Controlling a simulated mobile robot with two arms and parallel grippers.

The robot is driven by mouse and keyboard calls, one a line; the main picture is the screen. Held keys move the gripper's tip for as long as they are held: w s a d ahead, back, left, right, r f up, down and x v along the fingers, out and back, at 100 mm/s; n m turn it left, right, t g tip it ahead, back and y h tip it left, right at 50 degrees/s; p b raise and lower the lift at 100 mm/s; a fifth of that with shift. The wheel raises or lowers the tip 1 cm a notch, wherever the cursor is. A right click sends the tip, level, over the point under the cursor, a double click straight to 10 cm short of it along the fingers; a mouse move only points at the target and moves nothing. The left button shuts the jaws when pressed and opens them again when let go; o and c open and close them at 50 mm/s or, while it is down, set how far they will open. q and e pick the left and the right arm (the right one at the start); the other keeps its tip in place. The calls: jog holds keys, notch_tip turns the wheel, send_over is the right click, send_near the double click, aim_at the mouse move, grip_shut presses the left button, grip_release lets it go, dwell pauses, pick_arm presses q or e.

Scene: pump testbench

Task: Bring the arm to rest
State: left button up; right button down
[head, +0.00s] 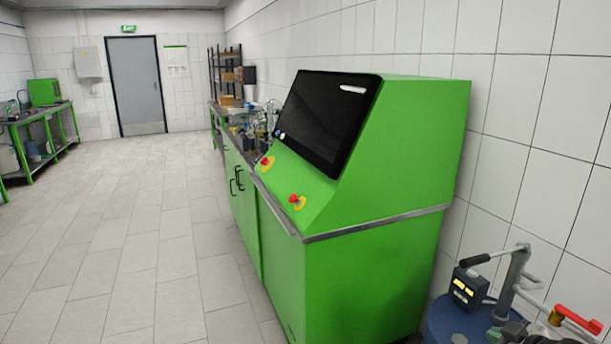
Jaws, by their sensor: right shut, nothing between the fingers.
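My right gripper (512,332) shows only in part, as a dark shape low at the bottom right edge of the head view, in front of a blue drum. It is shut with nothing held. Its outline is hard to separate from the pipes around it, and most of my right arm is outside the picture. My left gripper is not in view.
A green test bench with a black screen (328,118) and two red emergency buttons stands at centre right. A blue drum (436,325) with grey pipes and a red-handled valve (578,321) is at bottom right. The tiled floor (130,240) at left is clear.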

notch_tip(320, 180, down, 11)
jog(key=d+m+h, duration=0.1)
jog(key=d, duration=0.1)
jog(key=s+a+f+m+g+h, duration=0.1)
jog(key=s+f, duration=0.4)
jog(key=f, duration=0.3)
jog(key=s+a+f+m+g, duration=0.1)
jog(key=s+f+g, duration=0.1)
jog(key=s+f, duration=0.45)
jog(key=s+a+f+m+g+h, duration=0.1)
jog(key=s+f, duration=0.3)
jog(key=f, duration=0.6)
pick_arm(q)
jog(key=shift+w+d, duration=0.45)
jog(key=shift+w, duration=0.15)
pick_arm(e)
jog(key=s+a+f+g, duration=0.2)
jog(key=s+a+f, duration=0.3)
jog(key=s, duration=0.6)
jog(key=s+a+f+g, duration=0.2)
jog(key=s+a+f, duration=0.3)
jog(key=s, duration=0.6)
jog(key=s+a+f+g+y, duration=0.1)
jog(key=s+a+f, duration=0.4)
jog(key=s, duration=0.5)
jog(key=shift+s+a+f+g, duration=0.3)
jog(key=shift+s+f+g, duration=0.15)
jog(key=shift+g, duration=0.35)
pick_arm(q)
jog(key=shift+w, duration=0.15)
